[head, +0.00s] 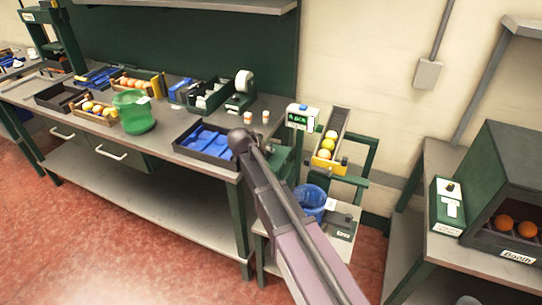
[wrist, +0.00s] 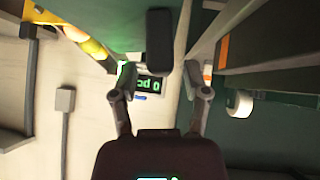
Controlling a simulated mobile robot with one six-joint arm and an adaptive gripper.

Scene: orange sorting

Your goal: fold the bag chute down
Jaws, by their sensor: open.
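In the wrist view, part of the yellow chute (wrist: 85,42) shows at the upper left. My gripper (wrist: 162,78) is open, its two fingers spread. A dark rounded block (wrist: 159,40) shows between and beyond the fingers; I cannot tell what it is or whether it is touched. In the head view my arm hides the gripper.
A box with a green display (head: 300,117) stands left of the chute; its display (wrist: 149,85) glows beyond the fingers. A black tray with blue inserts (head: 205,143) sits at the bench's right end. A dark booth (head: 500,180) stands at right. Red floor is clear in front.

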